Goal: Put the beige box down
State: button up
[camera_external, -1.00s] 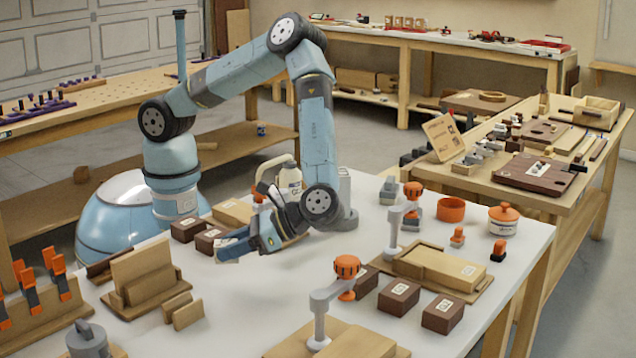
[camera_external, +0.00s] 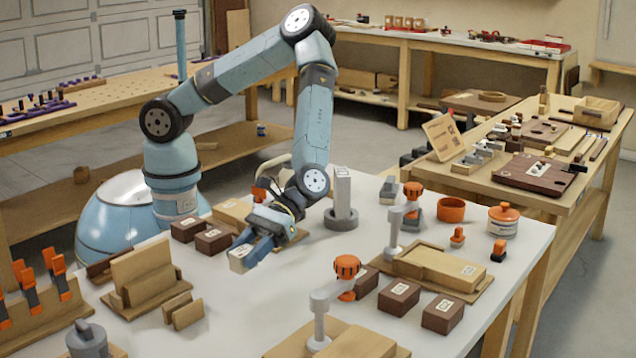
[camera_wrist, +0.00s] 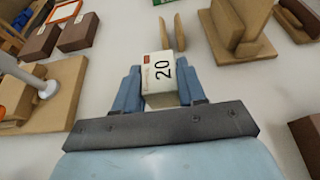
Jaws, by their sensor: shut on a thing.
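My gripper (camera_external: 246,252) is shut on the beige box (camera_external: 240,259), which carries a pale label. In the wrist view the box (camera_wrist: 161,100) sits between the two blue fingers, and its white label, marked 20 with a small red patch, faces the camera. The gripper points down and to the left in the external view. The box is over the white table top (camera_external: 245,310), in the open area left of centre. I cannot tell whether its underside touches the table.
Brown boxes (camera_external: 213,241) stand just behind and left of the gripper. Thin wooden boards (camera_external: 186,312) stand to the front left, beside a slotted wooden stand (camera_external: 150,285). A grey post in a ring base (camera_external: 342,215) stands to the right. Clear table lies in front of the gripper.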

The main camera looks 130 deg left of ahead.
aim_at(250, 291)
jog(key=shift+f, duration=3)
jog(key=o, duration=1.1)
jog(key=shift+v, duration=3.8)
